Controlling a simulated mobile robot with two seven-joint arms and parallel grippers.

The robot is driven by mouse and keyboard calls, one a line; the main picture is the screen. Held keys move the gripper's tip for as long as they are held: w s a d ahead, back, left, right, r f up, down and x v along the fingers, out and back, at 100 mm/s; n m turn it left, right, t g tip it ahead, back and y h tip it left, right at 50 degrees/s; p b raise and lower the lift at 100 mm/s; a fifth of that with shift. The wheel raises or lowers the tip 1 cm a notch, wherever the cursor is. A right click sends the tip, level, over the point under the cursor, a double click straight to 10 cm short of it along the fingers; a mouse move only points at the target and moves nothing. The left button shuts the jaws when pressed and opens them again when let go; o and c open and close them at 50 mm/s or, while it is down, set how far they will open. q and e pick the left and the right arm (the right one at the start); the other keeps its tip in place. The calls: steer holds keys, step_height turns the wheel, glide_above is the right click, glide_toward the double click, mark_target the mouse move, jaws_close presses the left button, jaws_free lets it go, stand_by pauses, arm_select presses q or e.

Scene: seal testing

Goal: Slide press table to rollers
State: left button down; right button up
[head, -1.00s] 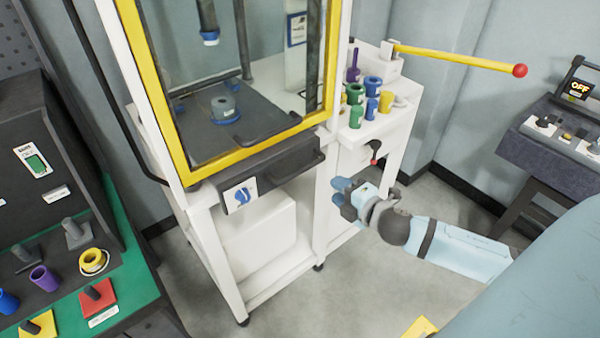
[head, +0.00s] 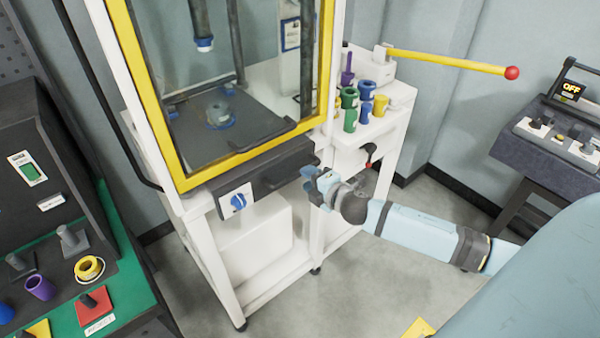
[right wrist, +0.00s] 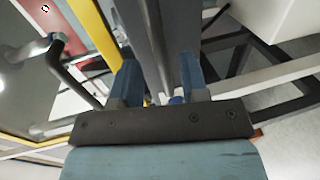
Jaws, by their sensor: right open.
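The press table (head: 185,140) is a dark grey plate inside the yellow-framed press. A grey part with a blue ring (head: 219,115) sits on it, below the press ram (head: 204,43). A dark bar handle (head: 268,136) lies at its front, behind the guard. My right gripper (head: 311,178) is open just right of the black handle (head: 290,172) on the dark front panel. In the right wrist view its two blue fingers (right wrist: 160,82) are apart, with a dark bar between them in the picture; contact cannot be told. My left gripper is not in view.
The yellow guard frame (head: 250,154) stands over the panel. Several coloured sleeves (head: 362,98) stand on the white side shelf, below a yellow lever (head: 450,62). A green-edged bench (head: 120,270) is at left and a control console (head: 560,135) at right.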

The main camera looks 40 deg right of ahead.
steer(key=shift+x, duration=2.1)
jaws_close()
